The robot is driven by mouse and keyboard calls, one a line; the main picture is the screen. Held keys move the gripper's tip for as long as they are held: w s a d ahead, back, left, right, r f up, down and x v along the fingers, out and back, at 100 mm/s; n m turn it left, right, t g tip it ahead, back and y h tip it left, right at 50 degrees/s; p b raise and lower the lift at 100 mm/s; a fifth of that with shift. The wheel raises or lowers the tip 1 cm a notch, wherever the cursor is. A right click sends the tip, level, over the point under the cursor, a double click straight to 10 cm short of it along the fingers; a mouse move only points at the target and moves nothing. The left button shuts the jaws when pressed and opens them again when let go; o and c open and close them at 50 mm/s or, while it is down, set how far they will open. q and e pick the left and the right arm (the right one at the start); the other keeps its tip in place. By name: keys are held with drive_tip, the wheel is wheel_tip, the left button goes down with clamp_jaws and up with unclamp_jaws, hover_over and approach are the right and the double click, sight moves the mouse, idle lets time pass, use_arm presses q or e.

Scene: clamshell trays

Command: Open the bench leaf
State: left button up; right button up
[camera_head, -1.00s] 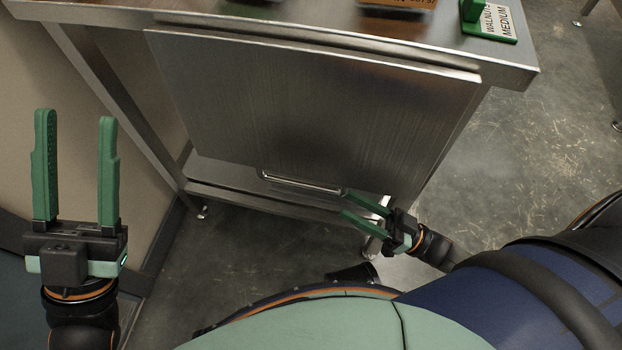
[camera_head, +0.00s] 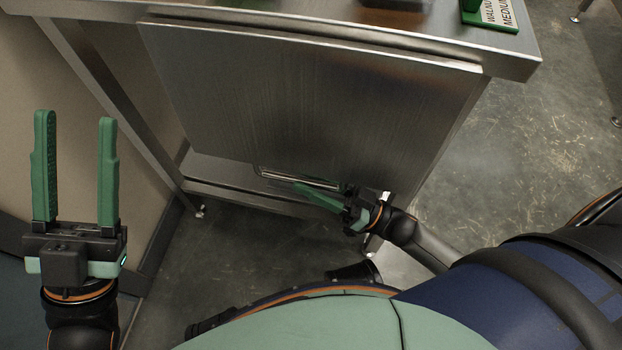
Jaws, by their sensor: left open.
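The bench leaf (camera_head: 310,100) is a brushed steel panel hanging down from the front edge of the steel bench (camera_head: 510,62). Its bar handle (camera_head: 285,177) runs along its lower edge. My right gripper (camera_head: 318,190) is at the right part of this handle, its green fingers pointing left along it. One finger shows clearly below the bar; the other is mostly hidden, so I cannot tell whether the jaws close on the bar. My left gripper (camera_head: 75,122) is open and empty, pointing up at the far left, away from the leaf.
A green sign holder (camera_head: 490,14) with a label reading walnut and medium stands near the bench's right corner. Other items at the top are cut off. A steel lower shelf (camera_head: 225,178) and bench legs are below the leaf. Open concrete floor (camera_head: 530,150) lies to the right.

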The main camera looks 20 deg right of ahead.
clamp_jaws()
idle(1.1)
